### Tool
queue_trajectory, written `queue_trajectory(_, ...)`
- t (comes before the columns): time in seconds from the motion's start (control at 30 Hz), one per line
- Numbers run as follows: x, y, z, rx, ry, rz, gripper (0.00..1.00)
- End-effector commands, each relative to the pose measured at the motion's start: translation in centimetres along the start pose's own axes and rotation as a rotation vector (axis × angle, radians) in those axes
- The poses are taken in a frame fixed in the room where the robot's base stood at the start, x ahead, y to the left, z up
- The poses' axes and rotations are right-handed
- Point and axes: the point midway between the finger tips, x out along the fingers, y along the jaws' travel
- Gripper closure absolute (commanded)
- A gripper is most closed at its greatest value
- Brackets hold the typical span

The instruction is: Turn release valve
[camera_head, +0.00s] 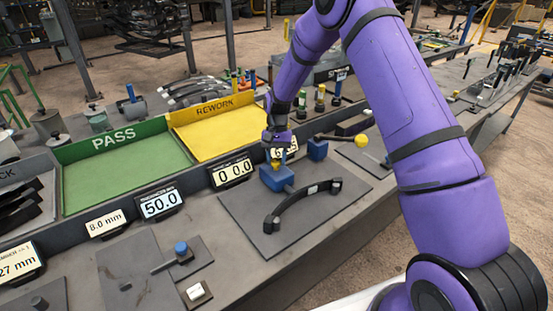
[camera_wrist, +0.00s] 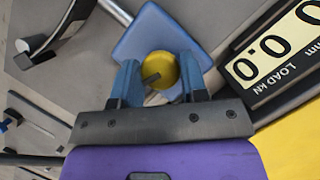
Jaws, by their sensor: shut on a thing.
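The release valve is a round yellow knob (camera_wrist: 160,66) with a dark slot or pointer mark, on top of a blue block (camera_wrist: 150,32). In the head view the knob (camera_head: 275,164) is a small yellow spot under my gripper, and the blue block (camera_head: 275,181) sits on a grey plate. My gripper (camera_wrist: 159,76) points down at the block, its two blue fingers on either side of the knob and shut on it. In the head view my gripper (camera_head: 276,150) hides part of the knob.
A load display (camera_head: 232,171) reading zero stands left of the block. A black curved bar (camera_head: 302,205) lies in front. A lever with a yellow ball (camera_head: 361,141) reaches out to the right. Green PASS (camera_head: 120,180) and yellow REWORK (camera_head: 215,140) trays lie behind.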

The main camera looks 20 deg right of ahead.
Motion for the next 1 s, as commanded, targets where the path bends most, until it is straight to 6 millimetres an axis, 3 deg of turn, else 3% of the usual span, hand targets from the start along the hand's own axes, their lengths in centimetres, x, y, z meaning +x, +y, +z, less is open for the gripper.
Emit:
queue_trajectory(0.43,-0.1,-0.07,-0.06,-0.242,0.003,0.1,0.84)
queue_trajectory(1.0,-0.1,-0.09,-0.05,-0.292,0.003,0.121,0.84)
